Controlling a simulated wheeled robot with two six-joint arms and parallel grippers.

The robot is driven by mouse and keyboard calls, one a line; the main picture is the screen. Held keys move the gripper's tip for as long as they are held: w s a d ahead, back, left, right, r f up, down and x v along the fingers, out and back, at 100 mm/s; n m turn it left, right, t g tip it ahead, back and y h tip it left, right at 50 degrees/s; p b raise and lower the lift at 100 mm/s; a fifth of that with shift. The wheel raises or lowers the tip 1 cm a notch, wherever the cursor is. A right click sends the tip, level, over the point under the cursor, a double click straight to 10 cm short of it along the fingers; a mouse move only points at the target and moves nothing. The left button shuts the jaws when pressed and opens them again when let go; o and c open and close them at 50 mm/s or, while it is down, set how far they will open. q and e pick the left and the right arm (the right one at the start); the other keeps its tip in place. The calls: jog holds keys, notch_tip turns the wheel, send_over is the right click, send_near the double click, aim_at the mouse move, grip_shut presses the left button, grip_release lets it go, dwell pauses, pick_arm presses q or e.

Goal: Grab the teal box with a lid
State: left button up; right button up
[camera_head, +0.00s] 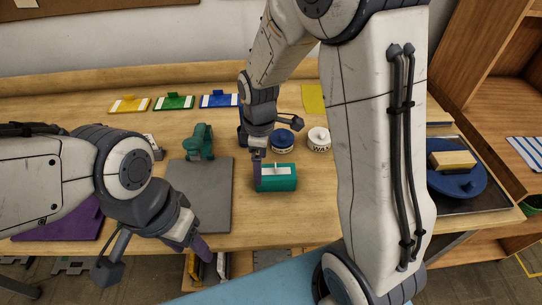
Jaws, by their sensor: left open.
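The teal box with a lid (279,183) sits on the wooden table near its front edge, right of the grey mat. Its lid looks closed, with a pale strip across the front. My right gripper (277,150) is above and behind the box, fingers spread. One purple-tipped finger hangs down in front of the box's left end; I cannot tell whether it touches. My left gripper (155,256) is open and empty at the table's front edge, left of the box and well apart from it.
A grey mat (205,192) lies left of the box, with a green tool (198,142) behind it. A blue jar (283,141) and a white jar (319,138) stand behind the box.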

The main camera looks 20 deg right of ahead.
jog(key=n+p, duration=0.1)
jog(key=n, duration=0.1)
send_over(275, 174)
jog(key=shift+w+d+f, duration=0.25)
jog(key=shift+f, duration=0.4)
jog(key=shift+w+d+f, duration=0.2)
jog(key=shift+f, duration=0.4)
notch_tip(275, 174, down, 4)
jog(key=shift+r+p, duration=0.1)
jog(key=shift+p, duration=0.35)
jog(key=shift+f, duration=0.6)
notch_tip(275, 174, down, 4)
jog(key=shift+a+r+p, duration=0.1)
jog(key=shift+a+p, duration=0.05)
jog(key=shift+p, duration=0.8)
jog(key=shift+f, duration=0.7)
pick_arm(q)
notch_tip(275, 174, up, 5)
jog(key=shift+s, duration=0.1)
pick_arm(e)
jog(key=shift+w, duration=0.1)
jog(key=c, duration=1.4)
jog(key=shift+r, duration=0.1)
